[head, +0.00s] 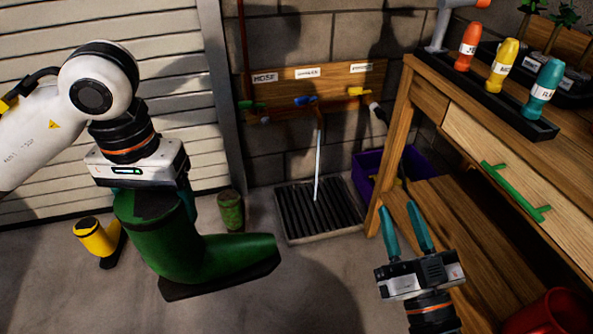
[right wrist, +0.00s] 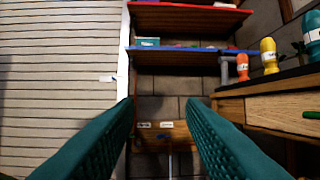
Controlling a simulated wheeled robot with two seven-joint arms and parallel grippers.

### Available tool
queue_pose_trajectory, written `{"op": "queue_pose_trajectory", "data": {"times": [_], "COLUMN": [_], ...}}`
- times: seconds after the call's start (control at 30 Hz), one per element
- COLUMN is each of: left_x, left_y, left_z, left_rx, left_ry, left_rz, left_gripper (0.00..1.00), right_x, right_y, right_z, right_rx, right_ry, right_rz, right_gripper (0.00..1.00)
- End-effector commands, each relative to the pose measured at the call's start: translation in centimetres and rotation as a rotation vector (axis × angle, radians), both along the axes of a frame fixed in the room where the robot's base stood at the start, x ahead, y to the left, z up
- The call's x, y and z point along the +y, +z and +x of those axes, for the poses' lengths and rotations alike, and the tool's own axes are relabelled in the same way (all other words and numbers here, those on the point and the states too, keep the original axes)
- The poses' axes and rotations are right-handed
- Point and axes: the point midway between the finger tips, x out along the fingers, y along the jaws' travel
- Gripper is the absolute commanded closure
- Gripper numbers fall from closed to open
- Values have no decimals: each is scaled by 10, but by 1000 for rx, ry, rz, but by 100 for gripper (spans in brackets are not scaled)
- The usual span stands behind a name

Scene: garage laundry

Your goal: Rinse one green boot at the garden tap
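My left gripper (head: 135,180) is shut on the top of the green boot's shaft (head: 165,240) and holds it over the floor, toe pointing right. Its fingertips are mostly hidden by the boot. The middle tap, with a blue handle (head: 306,100), has a pale stream of water (head: 318,160) falling onto the dark drain grate (head: 320,212). The boot is left of and nearer than the grate, apart from the stream. My right gripper (head: 405,225) is open and empty by the bench; its teal fingers also show apart in the right wrist view (right wrist: 160,110).
A wooden tap board (head: 345,82) carries labels and green-handled and yellow-handled taps. A yellow boot (head: 96,238) and a green can-like object (head: 231,212) stand on the floor. The wooden bench (head: 425,85) with bottles and a purple crate (head: 365,170) bound the right side.

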Motion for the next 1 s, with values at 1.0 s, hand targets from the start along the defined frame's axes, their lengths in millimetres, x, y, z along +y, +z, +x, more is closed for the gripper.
{"op": "queue_pose_trajectory", "data": {"times": [1.0], "left_x": [10], "left_y": [29], "left_z": [-32], "left_rx": [-3], "left_ry": [1], "left_rz": [-1], "left_gripper": [88], "right_x": [-10], "right_y": [-67], "right_z": [4], "right_rx": [442], "right_ry": [-27], "right_rz": [-117], "right_gripper": [64]}}
